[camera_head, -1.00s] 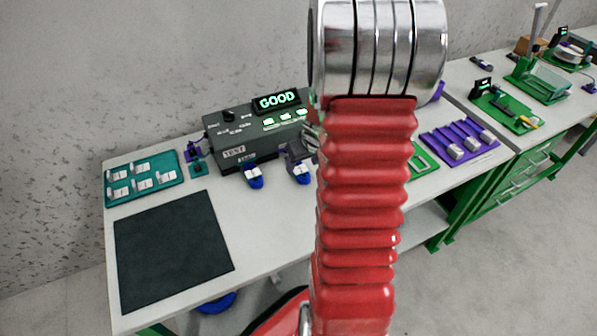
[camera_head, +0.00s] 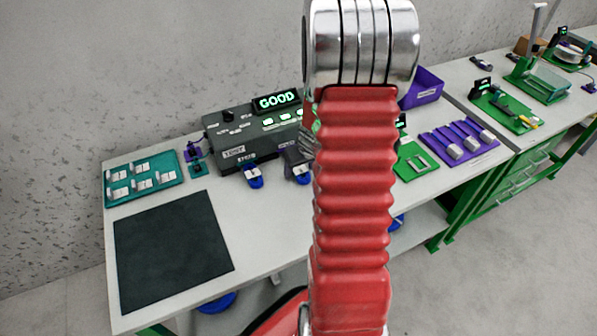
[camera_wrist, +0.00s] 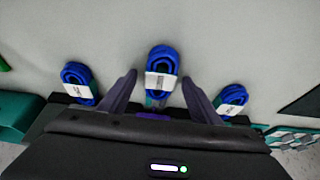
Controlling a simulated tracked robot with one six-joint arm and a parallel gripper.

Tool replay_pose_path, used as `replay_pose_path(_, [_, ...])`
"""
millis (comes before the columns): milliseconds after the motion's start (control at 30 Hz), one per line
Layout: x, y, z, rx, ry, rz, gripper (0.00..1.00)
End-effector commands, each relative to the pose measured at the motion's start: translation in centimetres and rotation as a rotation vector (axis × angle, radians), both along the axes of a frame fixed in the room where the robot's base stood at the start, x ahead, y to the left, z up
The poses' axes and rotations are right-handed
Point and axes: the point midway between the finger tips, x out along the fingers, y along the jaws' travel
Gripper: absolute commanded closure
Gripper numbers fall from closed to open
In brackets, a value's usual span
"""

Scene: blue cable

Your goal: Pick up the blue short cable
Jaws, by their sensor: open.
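Three coiled blue cables with white labels show in the wrist view: one at the left (camera_wrist: 76,83), one in the middle (camera_wrist: 162,70) and one at the right (camera_wrist: 232,98). The label print is too small to tell which is the short cable. My gripper (camera_wrist: 160,77) is open, with one finger on each side of the middle cable. I cannot tell whether the fingers touch it. In the head view two blue cables, one at the left (camera_head: 253,177) and one at the right (camera_head: 302,177), hang at the tester's front. My arm hides most of the gripper there.
The dark tester box (camera_head: 235,145) with a lit GOOD display (camera_head: 277,101) stands at the back of the white table. A black mat (camera_head: 172,250) and teal tray (camera_head: 143,178) lie left. A purple bin (camera_head: 424,88) and purple rack (camera_head: 460,143) stand right of my arm.

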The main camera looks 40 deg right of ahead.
Motion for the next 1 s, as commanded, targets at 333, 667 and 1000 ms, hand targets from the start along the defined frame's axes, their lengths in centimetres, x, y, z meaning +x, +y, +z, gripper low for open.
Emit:
replay_pose_path(333, [0.01, 0.02, -0.09, 0.000, 0.000, 0.000, 0.46])
replay_pose_path(667, [0.00, 0.02, -0.11, 0.000, 0.000, 0.000, 0.69])
replay_pose_path(1000, [0.00, 0.02, -0.11, 0.000, 0.000, 0.000, 0.87])
